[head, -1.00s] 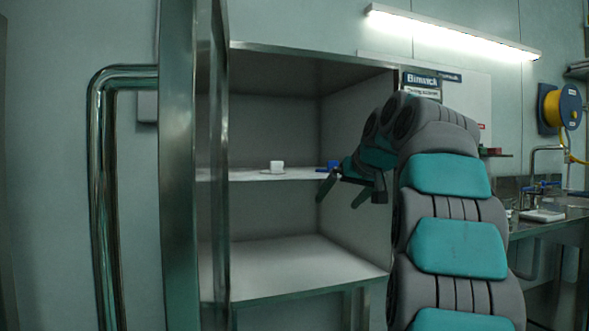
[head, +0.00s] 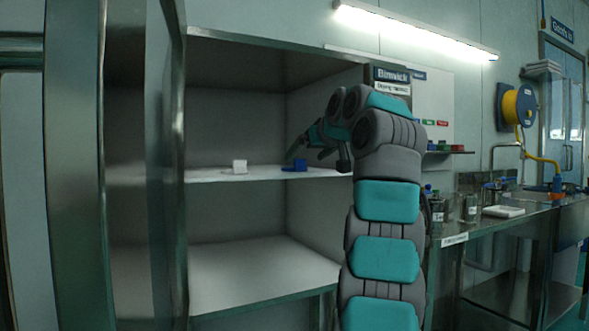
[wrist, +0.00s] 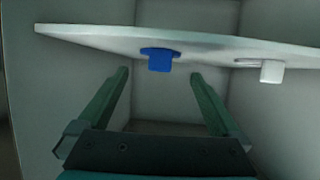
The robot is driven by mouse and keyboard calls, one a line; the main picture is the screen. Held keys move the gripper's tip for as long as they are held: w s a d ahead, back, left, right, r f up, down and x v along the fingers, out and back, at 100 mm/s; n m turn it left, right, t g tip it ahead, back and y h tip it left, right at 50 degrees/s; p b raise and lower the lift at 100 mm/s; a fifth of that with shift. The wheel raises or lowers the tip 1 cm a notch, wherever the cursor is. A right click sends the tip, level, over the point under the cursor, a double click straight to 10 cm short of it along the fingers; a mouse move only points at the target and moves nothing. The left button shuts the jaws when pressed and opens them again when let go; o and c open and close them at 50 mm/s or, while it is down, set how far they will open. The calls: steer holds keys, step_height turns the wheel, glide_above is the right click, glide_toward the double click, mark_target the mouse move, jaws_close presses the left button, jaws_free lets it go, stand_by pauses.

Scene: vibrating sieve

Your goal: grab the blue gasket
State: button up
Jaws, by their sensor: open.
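The blue gasket (head: 296,166) lies on the middle shelf (head: 265,175) of the open steel cabinet, toward its right side. It has a flat base and a raised block. In the wrist view the blue gasket (wrist: 160,62) shows between the fingertips in the picture, beyond them, with the scene appearing upside down. My gripper (head: 308,155) is open and empty, close to the gasket in the head view; its two fingers (wrist: 159,74) are spread wide in the wrist view. I see no contact with the gasket.
A similar white piece (head: 239,167) sits on the same shelf, left of the gasket. The cabinet door (head: 165,170) stands open at the left. The lower shelf (head: 250,275) is empty. A steel bench (head: 530,212) with bottles and a white tray (head: 503,211) is at the right.

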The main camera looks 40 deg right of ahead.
mark_target(301, 162)
steer(key=x, duration=0.5)
steer(key=shift+s+f+p, duration=0.1)
steer(key=shift+f+p, duration=0.15)
steer(key=shift+p, duration=0.05)
steer(key=shift+c, duration=0.4)
steer(key=c, duration=1.2)
steer(key=shift+o, duration=0.2)
steer(key=shift+r, duration=0.15)
